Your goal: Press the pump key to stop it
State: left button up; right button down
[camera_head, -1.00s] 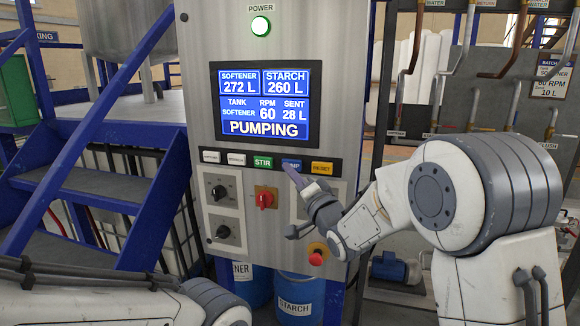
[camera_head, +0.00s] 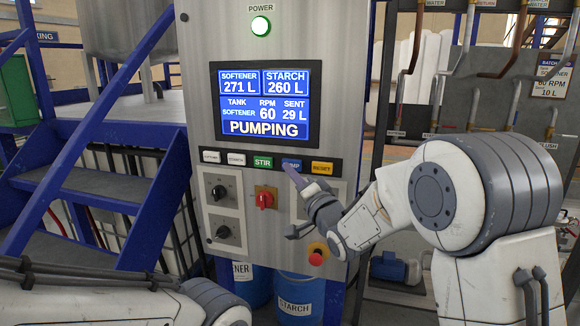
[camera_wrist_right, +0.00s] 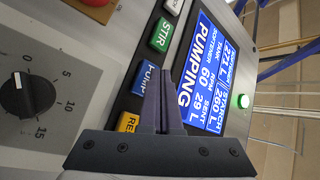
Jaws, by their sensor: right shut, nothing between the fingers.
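The blue pump key (camera_head: 291,163) sits in the key row under the screen, between the green STIR key (camera_head: 262,162) and the yellow key (camera_head: 322,166). It also shows in the right wrist view (camera_wrist_right: 144,79), partly hidden by my fingers. The screen (camera_head: 264,104) reads PUMPING, tank softener, 60 RPM, 29 L sent, softener 271 L, starch 260 L. My right gripper (camera_head: 289,170) is shut and empty, its tips at the lower edge of the pump key. I cannot tell whether they touch it. My left gripper is out of view.
Below the keys are black knobs (camera_head: 218,192), a red switch (camera_head: 265,199) and a red stop button (camera_head: 316,258) on a yellow base. Blue stairs (camera_head: 90,185) stand left of the panel. Pipes (camera_head: 440,85) hang at the right.

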jog(key=shift+w, duration=0.15)
jog(key=shift+w+d, duration=0.1)
jog(key=shift+w, duration=0.15)
jog(key=shift+w+d, duration=0.2)
jog(key=shift+w, duration=0.25)
dwell(1.0)
jog(key=shift+b, duration=0.35)
jog(key=shift+s+a+b, duration=0.3)
jog(key=shift+s+b, duration=0.15)
jog(key=shift+s, duration=0.4)
